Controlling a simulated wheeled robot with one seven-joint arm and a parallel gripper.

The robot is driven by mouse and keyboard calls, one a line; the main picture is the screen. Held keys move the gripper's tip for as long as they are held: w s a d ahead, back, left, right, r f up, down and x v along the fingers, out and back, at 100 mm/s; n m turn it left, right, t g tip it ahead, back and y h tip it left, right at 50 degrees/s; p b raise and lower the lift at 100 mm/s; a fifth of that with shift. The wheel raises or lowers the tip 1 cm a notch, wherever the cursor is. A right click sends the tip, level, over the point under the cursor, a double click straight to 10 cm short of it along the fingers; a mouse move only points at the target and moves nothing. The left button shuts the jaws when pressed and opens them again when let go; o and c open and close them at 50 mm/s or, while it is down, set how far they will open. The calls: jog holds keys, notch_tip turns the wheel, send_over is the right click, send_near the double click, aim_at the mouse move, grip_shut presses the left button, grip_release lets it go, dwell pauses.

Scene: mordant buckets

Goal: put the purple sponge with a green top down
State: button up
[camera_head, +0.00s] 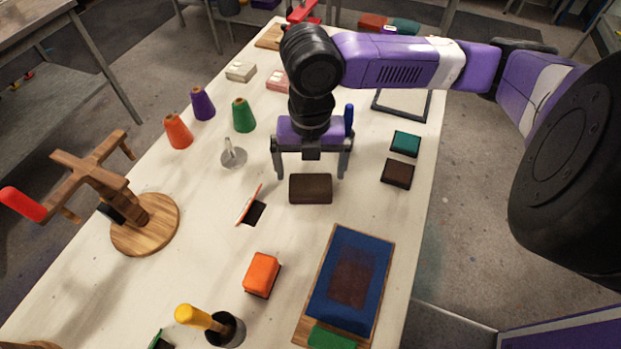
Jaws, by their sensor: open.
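My gripper (311,175) is open, pointing down over the middle of the white table. Its two fingers stand apart to the left and right of a dark brown block (310,190), with a gap on each side. The block looks level; I cannot tell whether it rests on the table. I cannot make out a sponge that is clearly purple with a green top. A block with a teal-green top and dark sides (405,143) lies to the right of my gripper, apart from it.
A dark maroon block (397,173) lies near the right table edge. An orange block (262,273), a blue-covered board (350,279) and a yellow-handled tool (205,320) are nearer. Coloured cones (178,131) and a wooden stand (145,224) are left. Bare table surrounds the dark brown block.

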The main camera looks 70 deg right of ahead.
aim_at(311, 185)
notch_tip(311, 185, up, 6)
jog(key=shift+r, duration=0.25)
dwell(0.6)
